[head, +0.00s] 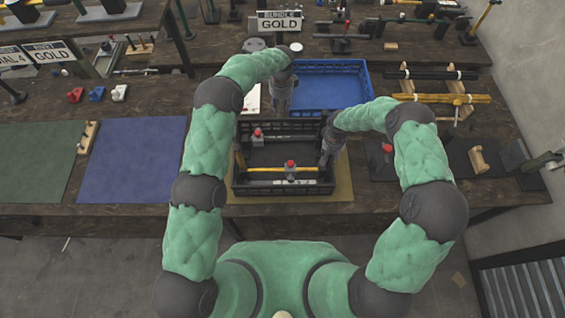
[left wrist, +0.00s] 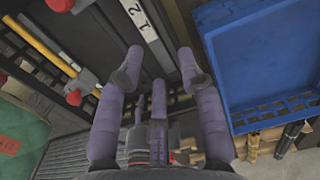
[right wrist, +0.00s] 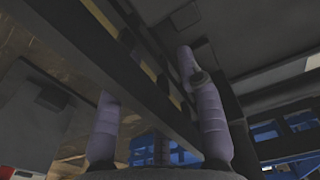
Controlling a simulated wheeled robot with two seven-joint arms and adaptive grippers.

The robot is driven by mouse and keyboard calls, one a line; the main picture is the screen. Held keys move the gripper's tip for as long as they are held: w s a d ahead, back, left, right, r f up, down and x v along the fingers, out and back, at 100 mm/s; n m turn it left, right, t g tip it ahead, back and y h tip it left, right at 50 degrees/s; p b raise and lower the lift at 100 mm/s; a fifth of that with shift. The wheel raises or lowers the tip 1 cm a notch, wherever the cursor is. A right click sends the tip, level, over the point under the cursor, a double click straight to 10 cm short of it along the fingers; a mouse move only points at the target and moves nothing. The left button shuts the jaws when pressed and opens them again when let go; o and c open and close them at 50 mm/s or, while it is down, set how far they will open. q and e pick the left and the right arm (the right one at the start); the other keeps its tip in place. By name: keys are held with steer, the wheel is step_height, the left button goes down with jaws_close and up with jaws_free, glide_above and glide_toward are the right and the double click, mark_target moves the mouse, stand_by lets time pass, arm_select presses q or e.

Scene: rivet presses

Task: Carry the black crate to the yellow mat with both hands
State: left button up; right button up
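The black crate (head: 327,187) stands over the yellow mat (head: 344,180), whose right and front edges show around it. Whether its base rests flat is hard to see. Inside are small presses with red knobs (head: 291,163) and a yellow bar. My left gripper (head: 283,106) is at the crate's far side, near the blue crate's left end; in the left wrist view its fingers (left wrist: 157,72) are spread with nothing between them. My right gripper (head: 327,160) is at the crate's right wall; in the right wrist view its fingers (right wrist: 148,85) are spread on either side of a dark wall (right wrist: 100,75).
An empty blue crate (head: 325,90) stands just behind. A blue mat (head: 130,158) and a green mat (head: 38,160) lie to the left. A dark mat (head: 385,170), wooden brackets and rods lie to the right. A sign reading GOLD (head: 279,22) stands at the back.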

arm_select(q)
step_height(320, 180, up, 5)
steer(key=shift+f, duration=0.1)
arm_select(e)
step_height(320, 180, up, 12)
stand_by(0.5)
stand_by(0.5)
